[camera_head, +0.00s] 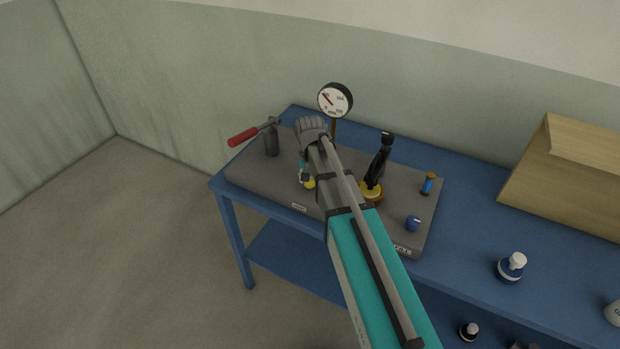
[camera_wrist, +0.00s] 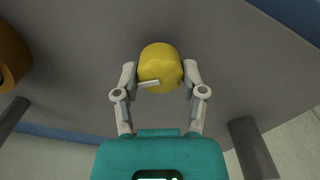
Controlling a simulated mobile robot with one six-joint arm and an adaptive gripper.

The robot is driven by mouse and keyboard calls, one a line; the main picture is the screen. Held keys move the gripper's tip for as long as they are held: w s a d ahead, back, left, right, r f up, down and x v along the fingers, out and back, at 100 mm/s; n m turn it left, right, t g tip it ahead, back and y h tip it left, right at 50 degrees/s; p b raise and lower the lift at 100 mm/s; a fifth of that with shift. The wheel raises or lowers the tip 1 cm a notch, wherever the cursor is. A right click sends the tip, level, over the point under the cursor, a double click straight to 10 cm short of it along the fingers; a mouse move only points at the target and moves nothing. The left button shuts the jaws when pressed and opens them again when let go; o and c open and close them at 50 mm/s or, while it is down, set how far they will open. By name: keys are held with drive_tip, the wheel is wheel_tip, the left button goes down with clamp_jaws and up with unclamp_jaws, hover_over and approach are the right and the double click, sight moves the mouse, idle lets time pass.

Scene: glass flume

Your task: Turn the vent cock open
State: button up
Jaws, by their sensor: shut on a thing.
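A yellow knob (camera_wrist: 159,62) with a pale pointer bar on its lower left shows between my gripper's (camera_wrist: 160,78) two fingers in the wrist view. The fingers are closed against its sides. In the head view the same yellow knob (camera_head: 311,184) is partly hidden by my gripper (camera_head: 304,178) and arm, near the front edge of the grey base (camera_head: 245,183). A small label (camera_head: 299,207) is on the base's front below it, too small to read surely. The pointer's direction is hard to tell in the head view.
On the grey base stand a red-handled lever (camera_head: 243,136), a dial gauge (camera_head: 335,100), a black-handled fitting (camera_head: 379,165), a blue knob (camera_head: 413,223) and a small blue-and-orange part (camera_head: 428,184). A bottle (camera_head: 511,268) and a wooden box (camera_head: 575,175) are on the blue bench to the right.

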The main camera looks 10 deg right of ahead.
drive_tip(key=n, duration=0.5)
drive_tip(key=shift+a+n, duration=0.1)
drive_tip(key=shift+n, duration=0.2)
drive_tip(key=n, duration=0.5)
drive_tip(key=shift+n, duration=0.3)
drive_tip(key=o, duration=1.1)
drive_tip(key=shift+o, duration=0.2)
drive_tip(key=shift+m, duration=0.6)
